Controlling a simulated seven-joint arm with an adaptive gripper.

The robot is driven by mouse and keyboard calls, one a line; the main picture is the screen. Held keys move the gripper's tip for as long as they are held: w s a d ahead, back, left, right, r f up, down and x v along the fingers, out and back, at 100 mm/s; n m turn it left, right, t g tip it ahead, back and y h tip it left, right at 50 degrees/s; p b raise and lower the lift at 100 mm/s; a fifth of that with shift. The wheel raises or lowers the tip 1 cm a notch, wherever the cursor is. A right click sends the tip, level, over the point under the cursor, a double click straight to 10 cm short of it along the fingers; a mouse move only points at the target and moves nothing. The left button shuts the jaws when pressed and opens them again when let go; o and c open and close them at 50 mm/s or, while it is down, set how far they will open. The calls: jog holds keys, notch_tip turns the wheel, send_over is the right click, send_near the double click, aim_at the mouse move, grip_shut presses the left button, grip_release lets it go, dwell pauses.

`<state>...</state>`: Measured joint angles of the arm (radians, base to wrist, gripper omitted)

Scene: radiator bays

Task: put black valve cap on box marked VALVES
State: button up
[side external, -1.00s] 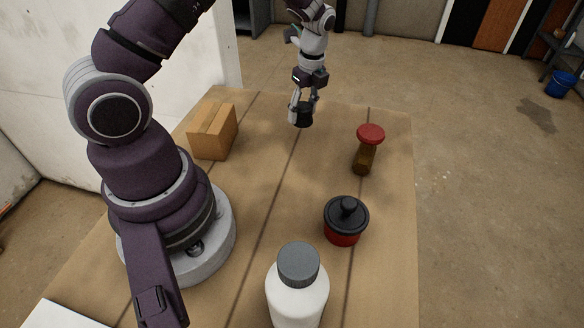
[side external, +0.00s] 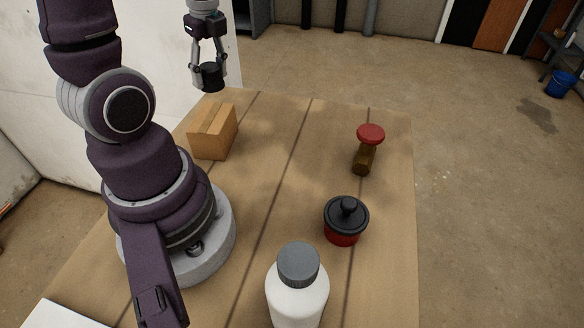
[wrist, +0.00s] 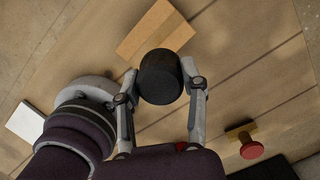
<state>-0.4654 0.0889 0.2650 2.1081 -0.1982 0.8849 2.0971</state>
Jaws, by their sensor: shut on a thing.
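The black valve cap (side external: 210,77) is a short dark cylinder held between the fingers of my gripper (side external: 208,70). My gripper is shut on it and holds it in the air above the far left part of the table. In the wrist view the cap (wrist: 160,77) sits between the two fingertips (wrist: 160,85). A brown cardboard box (side external: 212,132) stands on the table just below the cap in the side view, and the box also shows beyond the cap in the wrist view (wrist: 152,30). The cap is apart from the box. No marking is readable on the box.
A red-topped stamp-like object (side external: 369,148), a red pot with a black lid (side external: 345,220) and a white bottle with a grey cap (side external: 297,290) stand on the wooden table (side external: 285,190). The middle of the table is clear.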

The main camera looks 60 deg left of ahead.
aim_at(209, 116)
jog(key=shift+s+a+f, duration=0.15)
jog(key=shift+s+a, duration=0.45)
jog(key=shift+s, duration=0.2)
notch_tip(209, 116, down, 6)
jog(key=shift+w+f, duration=0.1)
jog(key=shift+f, duration=0.1)
jog(key=o, duration=0.8)
jog(key=shift+o, duration=0.2)
